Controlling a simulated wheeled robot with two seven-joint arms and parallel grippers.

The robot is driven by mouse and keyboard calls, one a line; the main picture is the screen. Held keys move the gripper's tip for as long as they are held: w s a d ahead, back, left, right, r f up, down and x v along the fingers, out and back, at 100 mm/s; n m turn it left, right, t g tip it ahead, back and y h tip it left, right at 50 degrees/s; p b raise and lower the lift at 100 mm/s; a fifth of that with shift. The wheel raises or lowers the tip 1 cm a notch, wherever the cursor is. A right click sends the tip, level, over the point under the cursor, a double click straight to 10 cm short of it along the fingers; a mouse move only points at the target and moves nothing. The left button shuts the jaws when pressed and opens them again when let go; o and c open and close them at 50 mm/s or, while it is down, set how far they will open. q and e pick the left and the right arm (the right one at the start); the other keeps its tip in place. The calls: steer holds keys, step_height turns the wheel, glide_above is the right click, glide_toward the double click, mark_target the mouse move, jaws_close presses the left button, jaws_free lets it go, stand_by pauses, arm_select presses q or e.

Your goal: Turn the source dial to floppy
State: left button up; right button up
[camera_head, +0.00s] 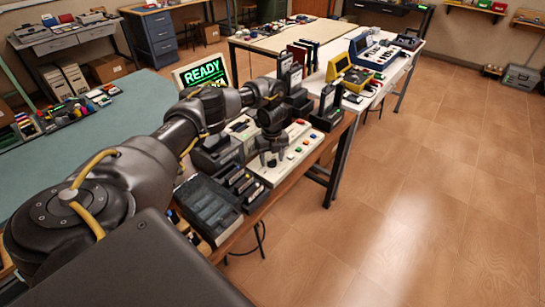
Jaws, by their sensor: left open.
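A light console panel (292,153) with small coloured buttons lies on the long table, close below my left gripper (268,160). The gripper points down over the panel's left part with its fingers apart, and nothing shows between them. I cannot make out the source dial or its floppy mark; the gripper and arm cover part of the panel. A monitor (203,72) reading READY in green stands behind my left arm. My right gripper is not in view.
Dark upright devices (327,105) stand right of the gripper. A yellow device (350,73) and a blue device (375,50) stand farther back. Open wooden floor (440,190) lies to the right.

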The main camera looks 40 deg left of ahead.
mark_target(272, 160)
arm_select(q)
step_height(272, 160, up, 11)
steer(key=p, duration=0.1)
steer(key=shift+p, duration=0.4)
steer(key=shift+f, duration=0.1)
